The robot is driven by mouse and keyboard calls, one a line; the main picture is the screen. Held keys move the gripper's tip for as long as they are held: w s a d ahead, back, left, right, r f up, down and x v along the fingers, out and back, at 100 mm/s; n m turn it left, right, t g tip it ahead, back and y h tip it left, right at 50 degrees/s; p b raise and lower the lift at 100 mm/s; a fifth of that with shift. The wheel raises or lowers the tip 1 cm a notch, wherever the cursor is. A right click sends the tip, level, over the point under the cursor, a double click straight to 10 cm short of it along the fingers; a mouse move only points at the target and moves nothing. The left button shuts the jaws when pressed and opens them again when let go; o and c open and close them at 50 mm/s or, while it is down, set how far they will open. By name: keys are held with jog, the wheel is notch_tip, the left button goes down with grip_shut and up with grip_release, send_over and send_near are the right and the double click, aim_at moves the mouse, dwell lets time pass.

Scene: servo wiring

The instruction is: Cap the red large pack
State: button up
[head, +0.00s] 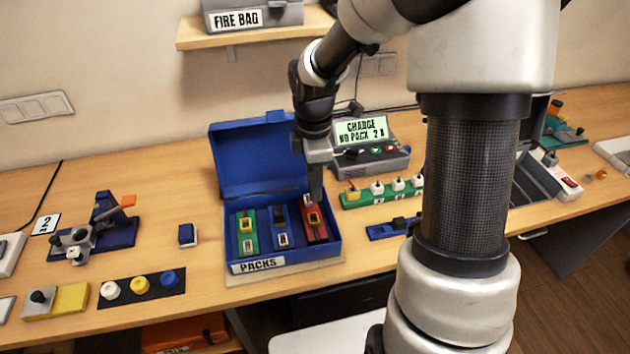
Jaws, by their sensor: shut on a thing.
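The red large pack (322,236) stands in the right-hand slot of the blue box marked PACKS (333,247). A yellow connector-like part (314,219) shows on its top. My gripper (315,198) points down over the far part of the red pack. It is shut on a small piece that its fingers largely hide; a pale bit shows beside the fingertips. I cannot tell whether that piece touches the pack.
A green pack (239,238) and a dark pack (283,228) stand left in the box. Its lid (258,160) is open behind. A green rail (366,200) with several pale pieces and the charger (386,158) are right.

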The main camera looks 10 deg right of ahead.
jog(key=shift+a, duration=0.25)
jog(key=shift+r+p, duration=0.1)
jog(key=shift+p, duration=0.2)
jog(key=b, duration=0.4)
send_over(312, 222)
notch_tip(312, 222, down, 6)
jog(key=shift+r, duration=0.1)
jog(key=shift+p, duration=0.45)
dwell(1.7)
jog(key=shift+f+b, duration=0.95)
jog(key=shift+f, duration=0.55)
jog(key=o, duration=1.1)
